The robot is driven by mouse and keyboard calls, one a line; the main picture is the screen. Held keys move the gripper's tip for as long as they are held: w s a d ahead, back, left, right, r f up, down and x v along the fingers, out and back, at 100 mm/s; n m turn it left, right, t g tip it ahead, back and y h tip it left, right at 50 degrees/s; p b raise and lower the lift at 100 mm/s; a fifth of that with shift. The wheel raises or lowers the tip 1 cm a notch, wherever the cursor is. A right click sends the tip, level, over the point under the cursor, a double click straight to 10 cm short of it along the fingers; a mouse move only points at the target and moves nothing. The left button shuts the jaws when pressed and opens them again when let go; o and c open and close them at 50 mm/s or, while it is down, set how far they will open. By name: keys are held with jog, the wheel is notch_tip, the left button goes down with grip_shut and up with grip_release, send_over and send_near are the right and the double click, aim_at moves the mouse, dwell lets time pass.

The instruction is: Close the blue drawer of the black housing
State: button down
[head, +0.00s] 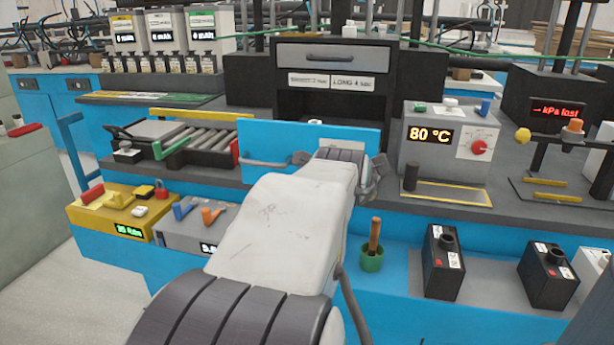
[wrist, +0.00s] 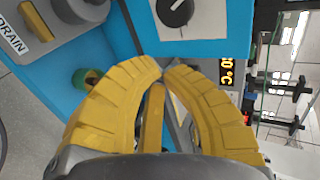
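The black housing (head: 248,92) stands on the bench in the middle of the head view, with a closed grey drawer (head: 336,57) at its top. The blue drawer (head: 262,138) below stands out from the housing's dark opening, so it is open. Its grey bar handle (head: 262,163) shows at the left; my arm covers much of the lower right of its front. My gripper (wrist: 163,68) shows yellow fingers with tips together and nothing held. In the head view its fingers are hidden behind my arm, and I cannot tell whether it touches the drawer.
A grey heater unit (head: 438,160) reading 80 °C stands right of the housing. A roller conveyor (head: 205,142) is to the left. A black knob (wrist: 175,10) is near my fingertips.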

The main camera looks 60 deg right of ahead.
jog(key=d+r+b+x, duration=0.1)
jog(key=b+x, duration=0.3)
jog(key=x, duration=0.4)
jog(key=shift+w+r, duration=0.2)
jog(key=shift+r, duration=0.1)
jog(key=shift+d, duration=0.15)
